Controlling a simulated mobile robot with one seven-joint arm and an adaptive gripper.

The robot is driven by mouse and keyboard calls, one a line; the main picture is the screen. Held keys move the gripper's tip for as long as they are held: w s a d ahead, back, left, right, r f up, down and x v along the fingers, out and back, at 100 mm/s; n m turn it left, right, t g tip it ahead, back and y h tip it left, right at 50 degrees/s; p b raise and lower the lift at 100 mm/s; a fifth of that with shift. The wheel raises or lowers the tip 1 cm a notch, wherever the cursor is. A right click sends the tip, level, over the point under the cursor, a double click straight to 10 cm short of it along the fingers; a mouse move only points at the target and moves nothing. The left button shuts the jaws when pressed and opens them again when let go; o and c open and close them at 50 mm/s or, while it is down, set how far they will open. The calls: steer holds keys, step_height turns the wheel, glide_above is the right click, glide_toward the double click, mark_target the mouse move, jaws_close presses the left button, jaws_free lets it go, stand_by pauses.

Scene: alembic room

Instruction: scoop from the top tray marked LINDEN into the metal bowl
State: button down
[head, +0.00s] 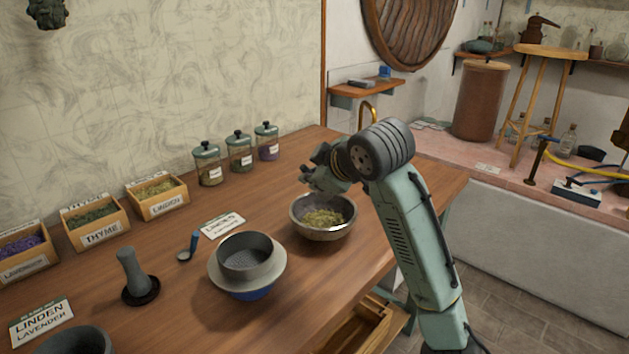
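The tray marked LINDEN (163,209) is a small wooden box of pale green-yellow herb, the rearmost of a row along the wall. The metal bowl (324,234) stands on the counter to its right, with yellow-green herb (323,217) inside. My gripper (308,177) is over the bowl's back rim, apart from the scoop and tray. Nothing shows in it, but its fingers are small and seen sideways, so I cannot tell how far they are apart.
Trays marked THYME (99,237) and LAVENDER (28,266) stand left of LINDEN. Lidded jars (240,155) line the wall. A grey bowl (247,262) in a pale ring, a pestle (133,272) and label cards (42,322) stand in front. Wood is clear between jars and bowl.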

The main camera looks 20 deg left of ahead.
steer(key=m+y+b, duration=0.1)
steer(key=y, duration=0.1)
steer(key=r+m+t+y+b, duration=0.1)
steer(key=m+y+b, duration=0.1)
steer(key=y, duration=0.1)
steer(key=m+y+b, duration=0.2)
steer(key=shift+r+t, duration=0.25)
steer(key=shift+t, duration=0.05)
